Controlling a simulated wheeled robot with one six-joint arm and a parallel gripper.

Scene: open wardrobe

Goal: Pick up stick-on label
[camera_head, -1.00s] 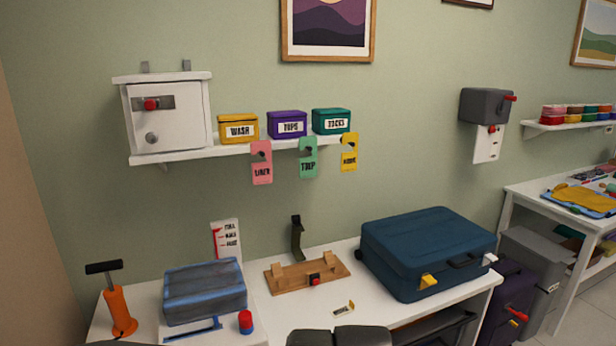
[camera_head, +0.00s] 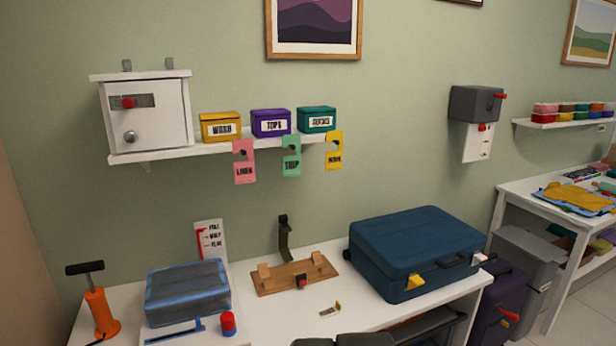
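A small pale label-like piece with yellow and dark marks (camera_head: 330,309) lies flat on the white table, in front of the wooden stand and left of the blue suitcase. It may be the stick-on label, but it is too small to read. Three hanging tags, pink (camera_head: 244,162), green (camera_head: 291,157) and yellow (camera_head: 334,151), hang along the wall shelf's front edge. My gripper's fingers do not show. Dark rounded parts at the bottom edge look like my arm, below the small piece in the picture.
Table surface around the small piece is clear.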

